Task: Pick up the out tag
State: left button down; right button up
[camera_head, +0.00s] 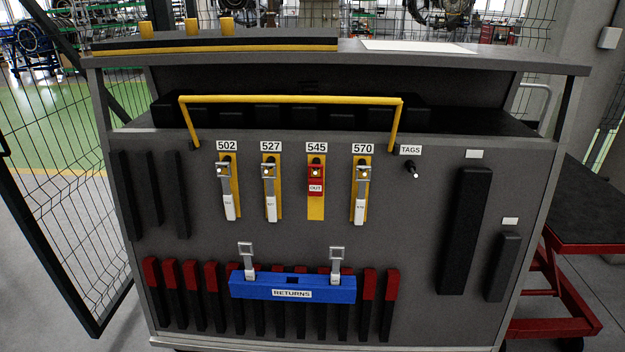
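The out tag (316,180) is a small red tag with a white OUT label. It hangs on the hook of the yellow strip under the number 545 on the grey panel. Silver tools with white labels hang on the strips under 502 (228,192), 527 (269,192) and 570 (361,193). The TAGS peg (411,168), right of 570, looks empty. Neither of my grippers shows in the head view.
A yellow rail (290,99) stands out above the strips. A blue RETURNS bin (292,287) below holds two silver-ended tools. Red-topped black handles line the bottom. A black mesh fence (60,150) is at left, a red-framed cart (560,290) at right.

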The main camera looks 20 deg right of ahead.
aim_at(315, 184)
jog(key=z, duration=0.05)
jog(key=k, duration=0.45)
jog(key=u, duration=0.95)
jog(key=i, duration=1)
jog(key=z, duration=0.55)
jog(key=i, duration=0.8)
jog(key=z, duration=0.8)
